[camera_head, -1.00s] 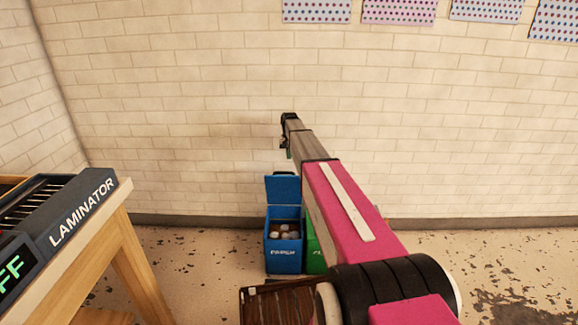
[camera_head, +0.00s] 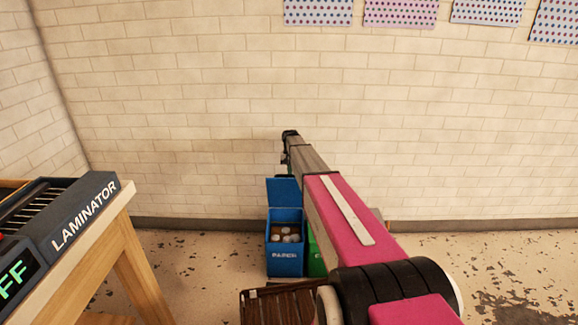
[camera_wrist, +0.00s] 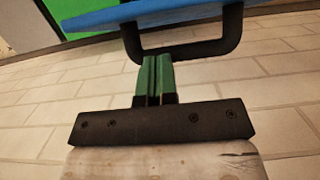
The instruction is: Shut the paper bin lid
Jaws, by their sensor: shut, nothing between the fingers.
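The blue paper bin (camera_head: 286,262) stands on the floor by the wall, with pale crumpled pieces inside. Its blue lid (camera_head: 283,190) stands open, upright at the back of the bin. My gripper (camera_head: 284,161) is just above the lid's top edge, small and partly hidden by my arm. In the wrist view, the green fingers of my gripper (camera_wrist: 155,62) are shut together and empty. Their tips are close to the black handle (camera_wrist: 230,42) on the lid's blue edge (camera_wrist: 145,12). I cannot tell whether they touch it.
A green bin (camera_head: 315,262) stands right beside the paper bin, partly hidden by my arm. A brown slatted crate (camera_head: 270,305) is in front. A wooden table (camera_head: 135,260) with a laminator (camera_head: 70,215) is at left. Brick wall is close behind the bins.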

